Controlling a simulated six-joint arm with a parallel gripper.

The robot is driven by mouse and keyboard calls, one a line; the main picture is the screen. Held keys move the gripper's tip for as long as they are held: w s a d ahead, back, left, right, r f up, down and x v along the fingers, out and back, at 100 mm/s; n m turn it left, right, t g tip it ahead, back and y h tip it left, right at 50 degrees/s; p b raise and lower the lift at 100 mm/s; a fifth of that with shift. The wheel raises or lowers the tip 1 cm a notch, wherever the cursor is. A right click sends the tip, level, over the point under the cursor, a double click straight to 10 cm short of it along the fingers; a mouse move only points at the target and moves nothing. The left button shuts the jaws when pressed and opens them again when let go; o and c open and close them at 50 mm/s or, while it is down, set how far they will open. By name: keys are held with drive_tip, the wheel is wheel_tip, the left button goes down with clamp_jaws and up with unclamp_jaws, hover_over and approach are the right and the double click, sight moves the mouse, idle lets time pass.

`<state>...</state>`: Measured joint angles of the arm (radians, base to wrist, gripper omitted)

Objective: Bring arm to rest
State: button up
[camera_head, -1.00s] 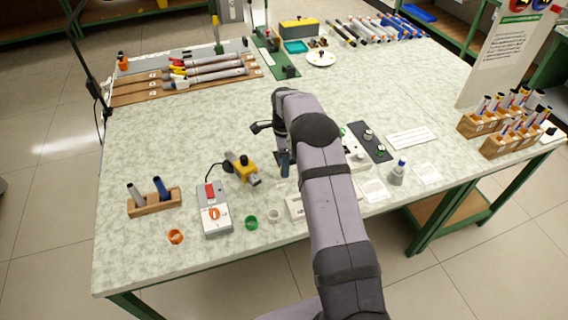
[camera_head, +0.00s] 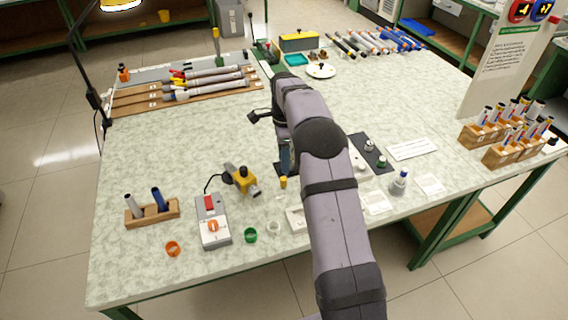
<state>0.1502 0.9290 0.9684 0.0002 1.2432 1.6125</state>
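My arm (camera_head: 335,215) reaches from the bottom edge over the middle of the table (camera_head: 210,130), bends at its top and hangs down on the far side. My gripper (camera_head: 287,158) is at the lower end of this hanging part, over the middle of the table. My own forearm partly covers it, and its fingertips cannot be made out. I see nothing clearly held in it. A small yellow piece (camera_head: 283,182) shows just below it in the picture.
A grey device with a red switch (camera_head: 212,220), a yellow tool (camera_head: 243,178) and a wooden block with two rods (camera_head: 152,213) stand at left front. Wooden racks of rods (camera_head: 490,133) stand at right. Long rods (camera_head: 210,77) lie on boards at back left. The table's centre-left is clear.

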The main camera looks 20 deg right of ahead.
idle(0.4)
drive_tip(key=s+a+r+n+p, duration=0.1)
drive_tip(key=s+a+n, duration=0.2)
drive_tip(key=s+n, duration=0.6)
drive_tip(key=s+a+r+n+p, duration=0.1)
drive_tip(key=s+a+n, duration=0.25)
drive_tip(key=s, duration=0.95)
drive_tip(key=s+a+r+n, duration=0.1)
drive_tip(key=s+a+n, duration=0.1)
drive_tip(key=s+n, duration=0.75)
wheel_tip(320, 180, down, 18)
drive_tip(key=s+m+b, duration=0.1)
drive_tip(key=b, duration=1.6)
drive_tip(key=shift+s+m+b, duration=0.3)
drive_tip(key=shift+m+b, duration=0.05)
drive_tip(key=shift+m, duration=0.05)
